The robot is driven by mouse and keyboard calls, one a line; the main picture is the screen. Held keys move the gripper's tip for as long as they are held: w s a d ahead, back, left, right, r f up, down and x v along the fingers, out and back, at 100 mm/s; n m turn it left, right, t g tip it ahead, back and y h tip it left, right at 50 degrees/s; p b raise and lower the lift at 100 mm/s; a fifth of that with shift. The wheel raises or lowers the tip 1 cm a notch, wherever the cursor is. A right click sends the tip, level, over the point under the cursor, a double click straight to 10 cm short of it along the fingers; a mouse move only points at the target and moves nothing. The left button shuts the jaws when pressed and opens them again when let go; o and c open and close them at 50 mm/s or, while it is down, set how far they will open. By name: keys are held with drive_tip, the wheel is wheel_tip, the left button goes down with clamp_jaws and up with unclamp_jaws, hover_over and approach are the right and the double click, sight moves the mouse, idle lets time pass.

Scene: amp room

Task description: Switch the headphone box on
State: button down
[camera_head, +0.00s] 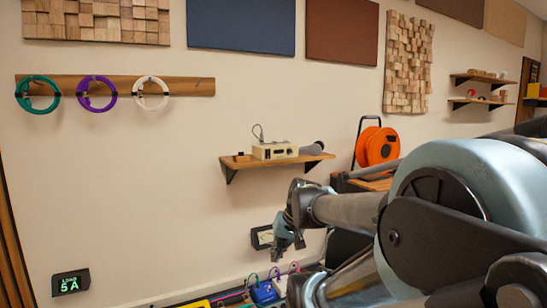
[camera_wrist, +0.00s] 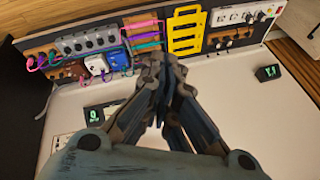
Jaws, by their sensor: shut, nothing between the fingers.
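My gripper (camera_head: 283,241) hangs in front of the wall, below the wooden shelf in the head view. Its fingers are together and empty in the wrist view (camera_wrist: 161,72). A cream box with a dark front and a thin cable on top (camera_head: 275,150) sits on the shelf, above and apart from my gripper; it may be the headphone box, but I see no readable label. Its switch state is too small to tell. A small dark-framed wall panel (camera_head: 262,237) is partly hidden behind my gripper; its lit display shows in the wrist view (camera_wrist: 92,116).
Below, a board holds a blue pedal (camera_head: 264,292), a white pedal (camera_wrist: 97,63), coloured cables, a yellow rack (camera_wrist: 186,31) and a white knobbed unit (camera_wrist: 237,17). An orange cable reel (camera_head: 378,146) stands right of the shelf.

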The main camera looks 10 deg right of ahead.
sight(270, 151)
drive_tip(key=w+a+r+m+t+y, duration=0.1)
drive_tip(key=w+r+m+t+y, duration=0.2)
drive_tip(key=w+r, duration=0.6)
drive_tip(key=w+a+r+m+t+y, duration=0.2)
drive_tip(key=w+r+t, duration=0.2)
drive_tip(key=w, duration=0.9)
drive_tip(key=w+d+r+m+t+h, duration=0.1)
drive_tip(key=w+d+r+m+t, duration=0.2)
drive_tip(key=w+d, duration=0.4)
drive_tip(key=w+d+r+m+t+h, duration=0.1)
drive_tip(key=w+d+r+m+t, duration=0.3)
drive_tip(key=w+d, duration=0.3)
drive_tip(key=shift+w+r+m+t, duration=0.3)
drive_tip(key=shift+r+m, duration=0.1)
drive_tip(key=shift+m, duration=0.5)
drive_tip(key=x, duration=1.3)
drive_tip(key=shift+w, duration=0.2)
drive_tip(key=shift+w+a, duration=0.15)
drive_tip(key=shift+w, duration=0.15)
